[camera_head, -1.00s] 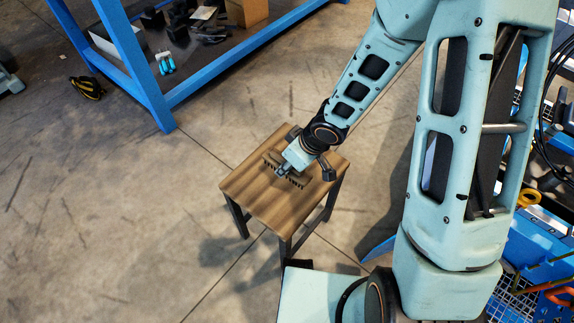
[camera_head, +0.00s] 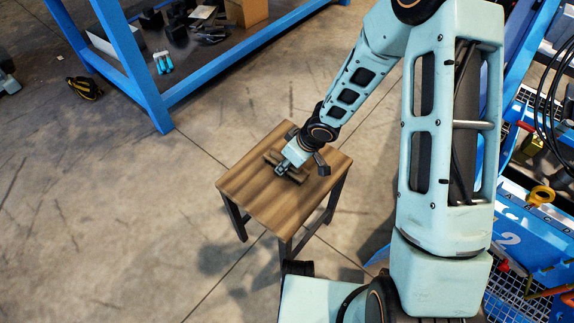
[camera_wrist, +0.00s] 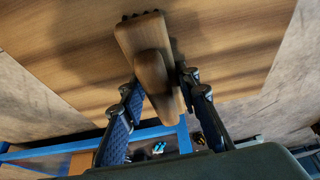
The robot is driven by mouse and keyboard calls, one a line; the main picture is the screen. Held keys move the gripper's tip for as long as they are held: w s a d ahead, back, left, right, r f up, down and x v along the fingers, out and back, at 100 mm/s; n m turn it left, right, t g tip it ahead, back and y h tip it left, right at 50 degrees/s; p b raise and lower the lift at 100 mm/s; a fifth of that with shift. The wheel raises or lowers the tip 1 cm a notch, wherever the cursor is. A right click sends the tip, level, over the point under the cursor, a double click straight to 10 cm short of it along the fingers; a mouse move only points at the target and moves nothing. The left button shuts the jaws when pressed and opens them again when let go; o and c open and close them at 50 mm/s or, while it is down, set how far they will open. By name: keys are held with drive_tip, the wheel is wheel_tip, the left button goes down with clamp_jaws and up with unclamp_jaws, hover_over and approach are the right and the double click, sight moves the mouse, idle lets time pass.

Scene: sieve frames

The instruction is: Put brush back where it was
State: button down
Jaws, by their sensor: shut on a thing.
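The brush (camera_wrist: 139,40) has a brown wooden block and handle, with a few dark bristle tips showing at its far end in the wrist view. My gripper (camera_wrist: 160,90) is shut on it, with one dark finger on each side of the handle. In the head view, the brush (camera_head: 297,177) shows partly beneath my gripper (camera_head: 285,170), over the small wooden stool (camera_head: 265,208). It lies close over the stool top; I cannot tell whether it touches. My wrist hides its middle.
The stool top is otherwise bare and stands on dark legs on a concrete floor. A blue-framed workbench (camera_head: 150,95) with a cardboard box (camera_head: 247,12) is at upper left. Blue bins and a yellow ring-shaped item (camera_head: 541,195) are at right. Open floor lies left of the stool.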

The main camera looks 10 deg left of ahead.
drive_tip(key=shift+r, duration=0.1)
drive_tip(key=shift+f, duration=0.2)
drive_tip(key=c, duration=1.5)
unclamp_jaws()
drive_tip(key=shift+o, duration=0.2)
drive_tip(key=shift+r, duration=0.1)
drive_tip(key=shift+r, duration=0.2)
drive_tip(key=p+v, duration=0.8)
drive_tip(key=v, duration=0.4)
drive_tip(key=shift+f, duration=0.1)
